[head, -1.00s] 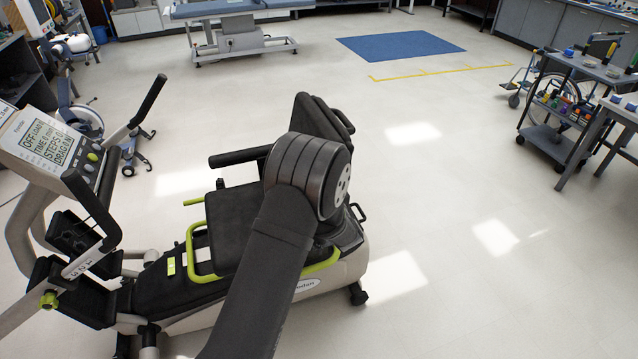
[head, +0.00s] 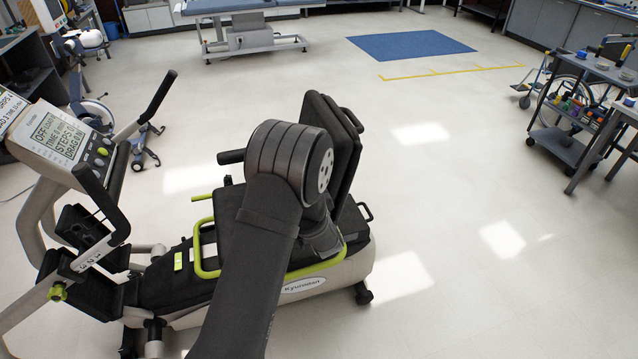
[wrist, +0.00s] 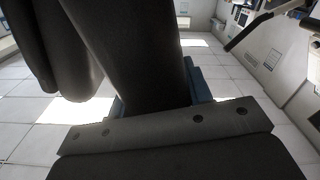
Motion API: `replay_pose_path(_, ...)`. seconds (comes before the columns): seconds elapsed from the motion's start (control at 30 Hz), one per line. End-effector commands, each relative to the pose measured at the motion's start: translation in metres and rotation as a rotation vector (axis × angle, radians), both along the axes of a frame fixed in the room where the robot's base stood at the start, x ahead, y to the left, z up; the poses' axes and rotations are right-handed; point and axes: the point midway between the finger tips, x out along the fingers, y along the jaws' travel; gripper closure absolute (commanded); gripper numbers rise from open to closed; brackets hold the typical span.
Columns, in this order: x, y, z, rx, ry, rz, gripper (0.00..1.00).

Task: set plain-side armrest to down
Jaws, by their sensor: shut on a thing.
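The recumbent stepper's black seat (head: 228,208) and upright backrest (head: 348,150) show in the head view, partly behind my arm. The far armrest (head: 231,157) is a level black pad whose front end shows; my arm hides the rest. The near, plain-side armrest is hidden behind my arm in the head view, so its angle cannot be told there. My gripper (wrist: 150,130) is shut on a dark padded part (wrist: 135,55), which fills the middle of the wrist view and looks like that armrest. The fingertips are not clearly visible.
The console (head: 62,140) and black handlebars (head: 100,195) stand at the left. Light-green bars (head: 212,272) run beside the seat. The floor (head: 470,200) right of the stepper is clear. A tool cart (head: 570,130) and wheelchair stand far right.

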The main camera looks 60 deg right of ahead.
Motion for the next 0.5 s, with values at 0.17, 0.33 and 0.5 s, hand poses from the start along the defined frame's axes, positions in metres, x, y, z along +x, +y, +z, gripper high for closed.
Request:
replay_pose_path(0.17, 0.029, 0.028, -0.012, -0.115, 0.118, 0.006, 0.95)
replay_pose_path(0.33, 0.052, 0.052, -0.029, -0.229, 0.232, 0.006, 0.95)
replay_pose_path(0.5, 0.072, 0.073, -0.051, -0.344, 0.346, 0.006, 0.95)
